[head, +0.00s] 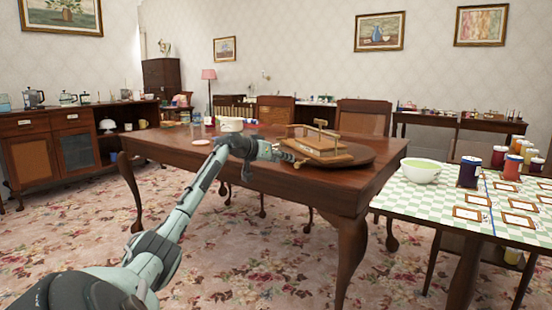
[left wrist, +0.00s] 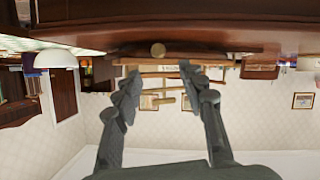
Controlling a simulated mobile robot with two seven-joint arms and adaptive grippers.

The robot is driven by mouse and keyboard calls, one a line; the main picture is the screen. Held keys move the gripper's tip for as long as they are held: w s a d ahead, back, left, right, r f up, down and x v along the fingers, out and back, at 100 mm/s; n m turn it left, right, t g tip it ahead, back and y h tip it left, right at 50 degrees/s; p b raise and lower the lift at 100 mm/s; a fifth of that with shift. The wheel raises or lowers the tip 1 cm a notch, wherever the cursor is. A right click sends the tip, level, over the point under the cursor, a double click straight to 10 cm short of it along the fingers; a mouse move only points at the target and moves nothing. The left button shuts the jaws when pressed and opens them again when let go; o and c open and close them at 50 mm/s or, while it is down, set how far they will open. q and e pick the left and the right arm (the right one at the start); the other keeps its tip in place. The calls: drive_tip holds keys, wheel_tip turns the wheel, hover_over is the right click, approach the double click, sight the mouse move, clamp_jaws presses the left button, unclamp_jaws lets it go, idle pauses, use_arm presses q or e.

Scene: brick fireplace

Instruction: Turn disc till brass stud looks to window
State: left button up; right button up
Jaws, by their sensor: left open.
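The disc (head: 360,157) is a dark brown round board lying on the wooden table (head: 190,150). A light wooden rack with raised bars (head: 318,145) stands on it. In the left wrist view, which is upside down, the disc's edge (left wrist: 215,46) runs across the top, and a round tan-brass stud (left wrist: 158,49) shows on it. My left gripper (head: 297,160) is beside the disc's left side. In the left wrist view my left gripper (left wrist: 159,72) has its fingers apart, with the stud just beyond and between the tips. Contact cannot be told. No window is visible.
A white object (head: 230,125) and a small pale dish (head: 201,142) are on the table behind my arm. At right, a checked table (head: 415,190) holds a green-white bowl (head: 421,170), jars and framed cards. Chairs (head: 362,117) stand behind. The table's left front is clear.

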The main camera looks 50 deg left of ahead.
use_arm(q)
drive_tip(key=shift+v, duration=1.4)
